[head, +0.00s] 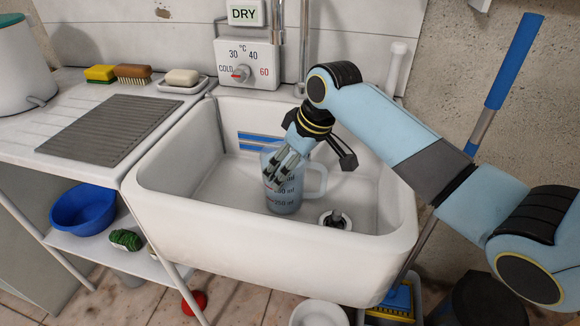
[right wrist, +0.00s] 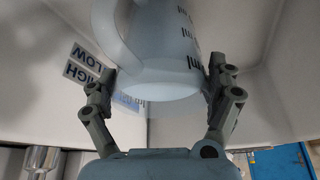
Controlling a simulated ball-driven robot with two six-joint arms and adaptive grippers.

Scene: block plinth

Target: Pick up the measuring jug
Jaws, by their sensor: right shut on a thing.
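The measuring jug (head: 288,198) is a translucent pale blue jug with dark volume marks and a handle on its right side in the head view. It is inside the white sink (head: 270,255), apparently upright. My right gripper (head: 278,178) reaches down into the sink and is shut on the jug. In the right wrist view the jug (right wrist: 165,60) sits between the two fingers of my right gripper (right wrist: 162,82), with its handle at the left. I cannot tell whether the jug's base touches the sink floor. My left gripper is not in view.
A drain (head: 335,219) lies right of the jug, and the tap pipe (head: 304,45) stands behind. A temperature dial (head: 241,73) is on the back wall. A ribbed drainboard (head: 110,128), soap (head: 182,78) and brushes are at the left. A blue bowl (head: 84,212) sits below.

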